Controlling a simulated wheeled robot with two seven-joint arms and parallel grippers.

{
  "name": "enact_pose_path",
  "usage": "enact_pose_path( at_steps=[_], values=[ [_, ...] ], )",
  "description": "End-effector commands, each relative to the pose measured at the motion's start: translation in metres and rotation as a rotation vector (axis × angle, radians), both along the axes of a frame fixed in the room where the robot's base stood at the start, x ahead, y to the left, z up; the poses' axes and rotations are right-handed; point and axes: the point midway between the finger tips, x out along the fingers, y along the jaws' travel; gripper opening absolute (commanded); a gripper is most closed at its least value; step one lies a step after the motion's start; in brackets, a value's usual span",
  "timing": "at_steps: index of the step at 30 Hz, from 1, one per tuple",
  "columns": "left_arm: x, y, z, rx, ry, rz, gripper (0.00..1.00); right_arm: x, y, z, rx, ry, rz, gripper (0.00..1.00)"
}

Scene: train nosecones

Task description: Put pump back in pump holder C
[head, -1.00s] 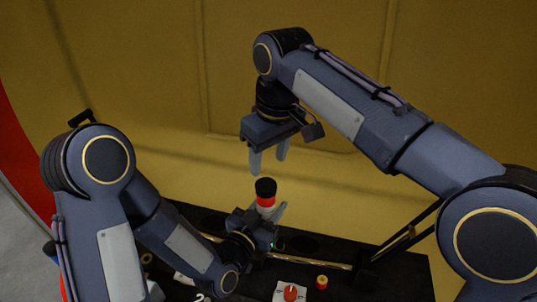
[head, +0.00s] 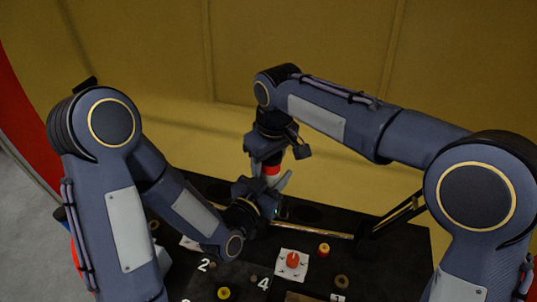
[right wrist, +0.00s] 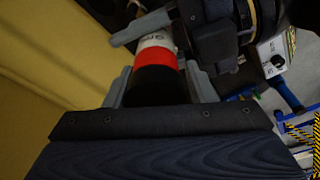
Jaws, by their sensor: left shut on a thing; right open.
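The pump (head: 271,170) is a short cylinder with a black top, a red band and a white lower part with dark marking. It also shows in the right wrist view (right wrist: 156,58). My left gripper (head: 274,186) is shut on its white lower part, holding it above the dark table. My right gripper (head: 268,160) is directly above, open, with its fingers on either side of the pump's black top; they also straddle it in the right wrist view (right wrist: 160,88). Whether they touch it is unclear. I cannot identify pump holder C.
The dark table (head: 385,250) carries white numbers, a red knob on a white plate (head: 292,261), a small red-yellow piece (head: 323,249) and a yellow ring (head: 224,293). A brass-coloured rail (head: 325,232) crosses it. A yellow wall (head: 330,80) stands behind.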

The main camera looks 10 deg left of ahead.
Motion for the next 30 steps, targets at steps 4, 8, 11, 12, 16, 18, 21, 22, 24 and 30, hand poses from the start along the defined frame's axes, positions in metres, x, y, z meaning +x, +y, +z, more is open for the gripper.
enact_pose_path(
  at_steps=[4,8,11,12,16,18,21,22,24,30],
  values=[
    [0.0002,-0.0002,0.0008,-0.001,-0.003,0.0,0.14,0.0002,-0.0001,0.0,0.0,0.0,0.0,0.5],
    [0.0002,-0.0002,0.0008,-0.001,-0.003,0.0,0.14,0.0001,-0.0001,0.0001,0.0,0.0,0.0,0.39],
    [0.0002,-0.0002,0.0008,-0.001,-0.002,0.0,0.14,-0.0003,0.0002,0.0002,0.001,0.001,0.0,0.26],
    [0.0003,-0.0001,0.0008,-0.001,-0.002,0.0,0.14,-0.0005,0.0003,0.0003,0.001,0.001,0.001,0.2],
    [0.0005,-0.0002,0.0009,-0.001,-0.002,0.0,0.41,-0.0011,0.0012,0.0012,0.003,0.0,0.002,0.06],
    [0.0004,-0.0003,0.0008,-0.001,-0.002,0.0,0.5,-0.0014,0.0015,0.0014,0.003,0.001,0.002,0.01],
    [0.0002,-0.0002,0.0007,-0.001,-0.002,0.0,0.63,-0.0009,0.001,0.0012,0.003,0.0,0.001,0.01],
    [0.0002,-0.0002,0.0006,0.0,-0.001,0.0,0.65,-0.0007,0.0009,0.0011,0.003,0.0,0.001,0.01],
    [0.0002,-0.0002,0.0005,0.0,-0.001,0.0,0.65,-0.0005,0.0007,0.0011,0.002,-0.001,0.001,0.01],
    [0.0,0.0004,-0.0003,0.002,0.006,0.0,0.65,0.0,0.0003,0.0011,0.002,-0.001,0.0,0.01]
  ],
)
